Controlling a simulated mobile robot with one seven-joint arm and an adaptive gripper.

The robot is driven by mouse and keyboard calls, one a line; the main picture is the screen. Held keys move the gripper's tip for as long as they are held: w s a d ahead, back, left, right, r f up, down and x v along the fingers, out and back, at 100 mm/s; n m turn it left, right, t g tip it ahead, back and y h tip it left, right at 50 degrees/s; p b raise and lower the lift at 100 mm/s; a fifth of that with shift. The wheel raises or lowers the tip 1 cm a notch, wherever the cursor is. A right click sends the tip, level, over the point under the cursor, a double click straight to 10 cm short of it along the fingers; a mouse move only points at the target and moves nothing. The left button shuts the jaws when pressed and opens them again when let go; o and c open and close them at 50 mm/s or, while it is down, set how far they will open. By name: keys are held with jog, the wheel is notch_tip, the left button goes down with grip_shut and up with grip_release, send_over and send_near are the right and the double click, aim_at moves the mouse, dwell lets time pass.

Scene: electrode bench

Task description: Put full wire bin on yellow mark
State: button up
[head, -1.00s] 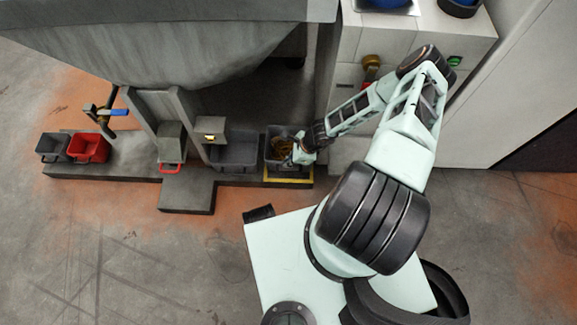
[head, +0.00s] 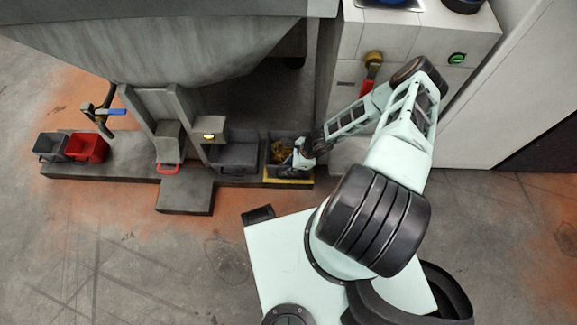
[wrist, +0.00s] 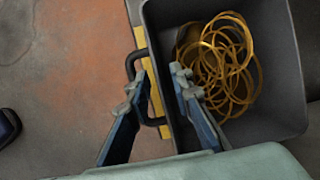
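The full wire bin (head: 270,158), a dark grey bin with a coil of orange-yellow wire (head: 283,151) inside, stands on the platform at its right end. The yellow mark (head: 288,181) shows as a strip along the bin's front edge. In the wrist view the bin (wrist: 275,120), the wire (wrist: 228,62) and a strip of the mark (wrist: 142,40) show too. My gripper (wrist: 158,82) is open at the bin's handle side. One finger is over the bin's inside, the other outside near the dark handle (wrist: 130,66). I see no clear contact; the mark's far part is hidden.
An empty-looking grey bin (head: 235,157) stands just left of the wire bin. A red bin (head: 87,149) and a small dark bin (head: 51,147) stand at the far left. A white cabinet (head: 400,50) rises behind right. The floor in front is clear.

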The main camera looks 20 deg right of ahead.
jog(key=p+v, duration=0.4)
jog(key=v, duration=0.8)
jog(key=shift+r, duration=0.15)
dwell(0.4)
